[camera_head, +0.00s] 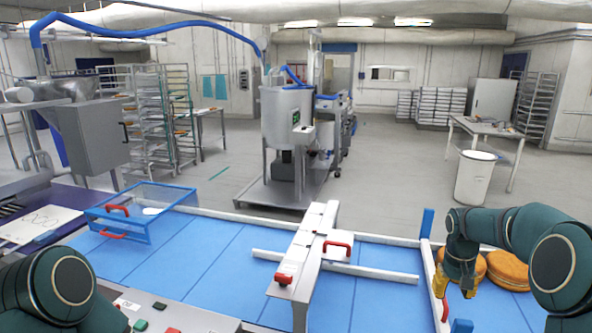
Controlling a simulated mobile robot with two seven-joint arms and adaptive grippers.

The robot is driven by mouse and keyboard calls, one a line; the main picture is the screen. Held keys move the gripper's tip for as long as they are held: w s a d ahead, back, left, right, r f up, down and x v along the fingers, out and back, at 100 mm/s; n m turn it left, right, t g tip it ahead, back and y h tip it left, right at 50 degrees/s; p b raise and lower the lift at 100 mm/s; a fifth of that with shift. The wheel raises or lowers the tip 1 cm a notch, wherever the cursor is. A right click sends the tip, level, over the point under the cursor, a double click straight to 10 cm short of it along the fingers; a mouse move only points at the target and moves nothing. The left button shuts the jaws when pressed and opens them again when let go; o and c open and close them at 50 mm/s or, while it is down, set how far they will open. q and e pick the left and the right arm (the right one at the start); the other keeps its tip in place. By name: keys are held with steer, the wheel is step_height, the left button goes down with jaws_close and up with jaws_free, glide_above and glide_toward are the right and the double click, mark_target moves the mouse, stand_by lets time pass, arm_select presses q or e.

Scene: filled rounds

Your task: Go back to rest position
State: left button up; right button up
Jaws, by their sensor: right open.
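My right gripper (454,283), dark green with yellow fingers, is at the right, pointing down with its fingers apart. A brown filled round (480,268) shows just behind it and is partly hidden by the gripper; I cannot tell whether they touch. A second brown round (508,266) lies to its right, partly hidden by my right arm. My left arm enters at the lower left corner, and its gripper is out of the picture.
A blue conveyor (205,245) with white rails runs across the front. A metal bridge with red handles (318,245) crosses it. A blue-framed clear guard (150,205) stands at the left. A button panel (170,315) is at the lower left. A white bin (474,178) stands behind.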

steer(key=s+a+f+n+t+y, duration=0.15)
steer(key=s+a+f, duration=0.25)
steer(key=a+f, duration=0.5)
steer(key=s+a+f+y, duration=0.2)
steer(key=s+a+f, duration=0.1)
steer(key=a+f, duration=0.6)
steer(key=s+a+f+m+y, duration=0.1)
steer(key=s+a+f, duration=0.2)
steer(key=s+a, duration=0.4)
steer(key=s+a+f+y, duration=0.1)
steer(key=s+a+f, duration=0.3)
steer(key=s, duration=0.5)
arm_select(q)
step_height(320, 180, down, 12)
steer(key=b, duration=1.1)
steer(key=shift+s+d, duration=0.2)
steer(key=shift+d, duration=0.05)
arm_select(e)
step_height(320, 180, down, 11)
steer(key=a, duration=0.1)
steer(key=shift+s+a+r, duration=0.15)
steer(key=shift+s+r, duration=0.05)
steer(key=shift+s, duration=0.1)
arm_select(q)
steer(key=shift+o, duration=0.3)
arm_select(e)
steer(key=shift+h, duration=0.25)
